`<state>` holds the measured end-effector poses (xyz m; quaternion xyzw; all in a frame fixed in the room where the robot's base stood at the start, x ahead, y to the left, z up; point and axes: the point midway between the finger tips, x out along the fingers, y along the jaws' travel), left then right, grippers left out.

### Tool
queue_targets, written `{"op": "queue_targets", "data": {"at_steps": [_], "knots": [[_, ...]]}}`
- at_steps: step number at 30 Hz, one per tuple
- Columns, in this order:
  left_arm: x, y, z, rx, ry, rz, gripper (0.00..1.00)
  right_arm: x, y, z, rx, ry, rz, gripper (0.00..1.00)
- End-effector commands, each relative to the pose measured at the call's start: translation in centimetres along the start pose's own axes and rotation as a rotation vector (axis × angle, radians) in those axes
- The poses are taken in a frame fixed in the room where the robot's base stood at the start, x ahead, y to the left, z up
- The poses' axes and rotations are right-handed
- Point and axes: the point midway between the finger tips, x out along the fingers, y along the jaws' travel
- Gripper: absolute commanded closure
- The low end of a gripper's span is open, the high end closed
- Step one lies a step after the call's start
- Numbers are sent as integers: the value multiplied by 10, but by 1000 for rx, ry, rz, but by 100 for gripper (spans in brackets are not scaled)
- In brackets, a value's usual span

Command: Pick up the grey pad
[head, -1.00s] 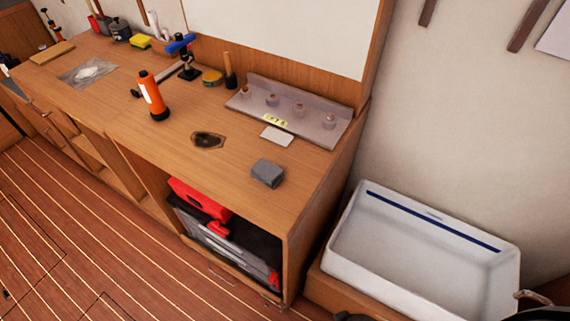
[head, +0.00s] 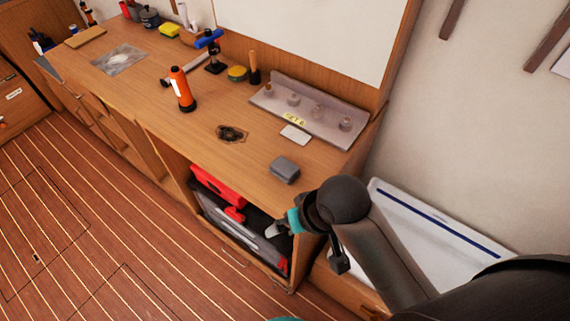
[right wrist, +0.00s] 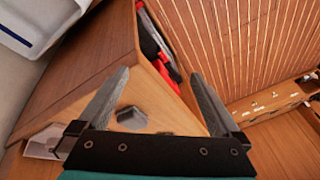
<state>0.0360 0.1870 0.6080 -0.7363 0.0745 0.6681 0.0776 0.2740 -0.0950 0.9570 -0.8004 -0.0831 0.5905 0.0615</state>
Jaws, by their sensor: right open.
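The grey pad (head: 284,169) is a small block lying on the wooden worktop, near its front right corner. In the right wrist view the grey pad (right wrist: 131,118) shows between the fingers, beyond them. My right gripper (head: 284,228) is in front of the worktop's right end, apart from the pad and nearer to me. In the right wrist view my right gripper (right wrist: 158,88) has its two fingers spread wide with nothing between them.
An orange flashlight (head: 182,89), a white card (head: 295,134) and a grey rack (head: 320,112) with several knobs stand or lie on the worktop (head: 215,165). Below is an open shelf with a red case (head: 217,187). A white basin (head: 440,230) is at right.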

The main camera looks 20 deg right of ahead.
Motion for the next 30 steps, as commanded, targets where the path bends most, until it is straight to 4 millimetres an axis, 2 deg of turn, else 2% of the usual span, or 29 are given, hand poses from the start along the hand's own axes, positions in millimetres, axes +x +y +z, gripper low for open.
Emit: {"op": "queue_targets", "data": {"at_steps": [10, 16, 20, 30], "knots": [[-1, -2, 1, 1, -2, -2, 100, 1, -37, -50, 145, -67, -70, 0], [-1, -2, 1, 0, -4, -2, 100, -6, -46, -88, 301, -142, -32, 0], [-2, -2, 2, 0, -4, -2, 100, -16, -41, -114, 436, -182, 38, 0], [-2, -2, 2, 0, -5, -2, 100, -66, -2, -178, 855, -189, 269, 0]]}}
